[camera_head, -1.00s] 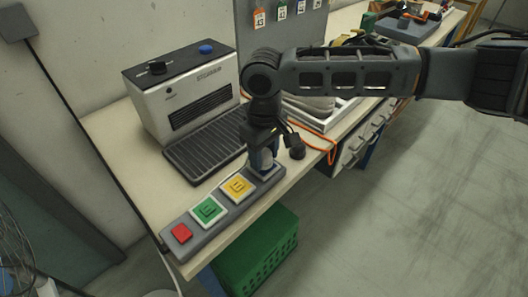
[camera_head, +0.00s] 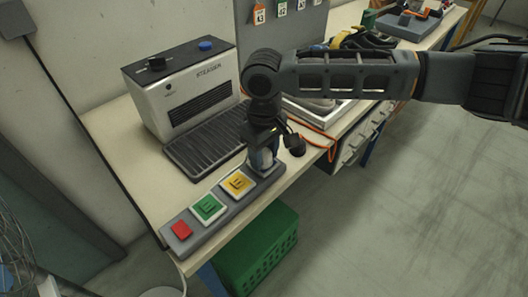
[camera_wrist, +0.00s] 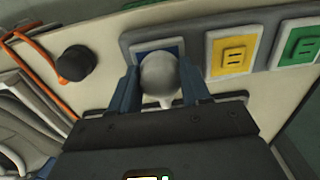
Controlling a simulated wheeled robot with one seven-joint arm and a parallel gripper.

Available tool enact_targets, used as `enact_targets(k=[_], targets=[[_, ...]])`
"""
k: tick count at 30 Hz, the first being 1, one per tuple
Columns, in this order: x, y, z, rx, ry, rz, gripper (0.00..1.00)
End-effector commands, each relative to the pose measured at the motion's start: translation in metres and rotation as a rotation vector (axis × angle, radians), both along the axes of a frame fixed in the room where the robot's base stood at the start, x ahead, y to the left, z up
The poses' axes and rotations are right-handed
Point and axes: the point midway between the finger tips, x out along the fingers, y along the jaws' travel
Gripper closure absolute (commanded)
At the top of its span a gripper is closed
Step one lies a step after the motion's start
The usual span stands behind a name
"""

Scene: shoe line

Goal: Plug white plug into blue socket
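The white plug (camera_wrist: 160,74) is a pale rounded body between the two blue fingers of my gripper (camera_wrist: 160,88) in the wrist view. Both fingers appear to touch its sides. In the head view my gripper (camera_head: 262,158) points down at the far right end of a grey socket strip (camera_head: 209,229). The blue socket (camera_wrist: 143,47) shows as a blue square in a pale frame, partly hidden behind the plug. The plug overlaps the socket in the wrist view. I cannot tell whether it is seated in it or just above.
A yellow socket (camera_head: 237,184), a green socket (camera_head: 208,208) and a red switch (camera_head: 181,230) share the strip. A steamer (camera_head: 190,90) with a dark ribbed tray stands behind. A dark round object (camera_wrist: 76,63) and orange cable (camera_wrist: 40,55) lie beside the gripper.

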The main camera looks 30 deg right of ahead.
Motion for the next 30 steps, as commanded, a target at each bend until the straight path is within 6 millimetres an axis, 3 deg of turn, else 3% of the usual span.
enact_targets(k=[9, 19, 30], targets=[[0.000, 0.000, 0.000, 0.000, 0.001, 0.000, 0.23], [0.000, 0.000, 0.006, 0.001, -0.001, 0.000, 0.23], [0.000, 0.001, 0.061, 0.001, 0.000, 0.000, 0.23]])
